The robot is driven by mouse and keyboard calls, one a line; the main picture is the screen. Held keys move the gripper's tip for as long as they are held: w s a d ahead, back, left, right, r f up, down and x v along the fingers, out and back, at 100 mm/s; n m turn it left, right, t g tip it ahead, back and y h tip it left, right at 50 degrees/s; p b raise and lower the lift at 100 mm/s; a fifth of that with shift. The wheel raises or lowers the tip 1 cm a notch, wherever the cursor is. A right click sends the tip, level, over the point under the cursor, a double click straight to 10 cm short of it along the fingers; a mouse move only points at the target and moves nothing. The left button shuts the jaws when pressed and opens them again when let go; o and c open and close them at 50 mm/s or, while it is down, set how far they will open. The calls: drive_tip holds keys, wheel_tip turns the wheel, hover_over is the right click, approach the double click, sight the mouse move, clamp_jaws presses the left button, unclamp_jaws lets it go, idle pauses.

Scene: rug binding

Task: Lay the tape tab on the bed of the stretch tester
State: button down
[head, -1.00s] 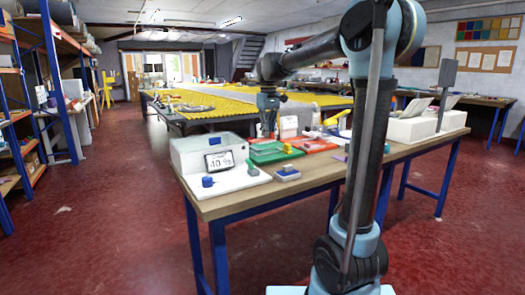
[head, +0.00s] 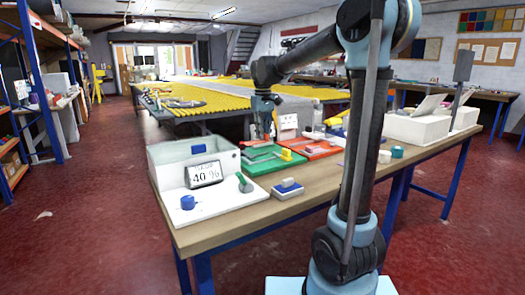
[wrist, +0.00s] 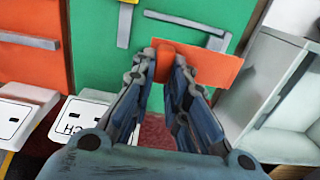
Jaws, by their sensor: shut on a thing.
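My gripper (wrist: 168,90) is shut on an orange tape tab (wrist: 215,65), a flat strip with a small block between the fingertips. The strip sticks out to the right in the wrist view, over a green board (wrist: 100,80). In the head view my gripper (head: 265,130) hangs over the far side of the green board (head: 258,187), and the held tab is hard to make out. A white box unit (head: 225,160) with a "40 %" display (head: 204,174) stands left of the board and looks like the stretch tester. Its flat front plate (head: 215,205) carries a blue knob and a green lever.
An orange board (head: 322,153) lies right of the green one. A blue-and-white block (head: 287,188) sits near the front edge of the wooden table (head: 310,195). White labelled boxes (wrist: 80,115) show in the wrist view.

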hover_over(264, 157)
drive_tip(key=f, duration=0.5)
drive_tip(key=shift+w, duration=0.25)
drive_tip(key=shift+f, duration=0.5)
drive_tip(key=shift+s+f, duration=0.1)
drive_tip(key=shift+f, duration=0.5)
drive_tip(key=c, duration=1.6)
unclamp_jaws()
wheel_tip(264, 157, up, 13)
drive_tip(key=shift+a+r, duration=0.1)
drive_tip(key=shift+r, duration=0.05)
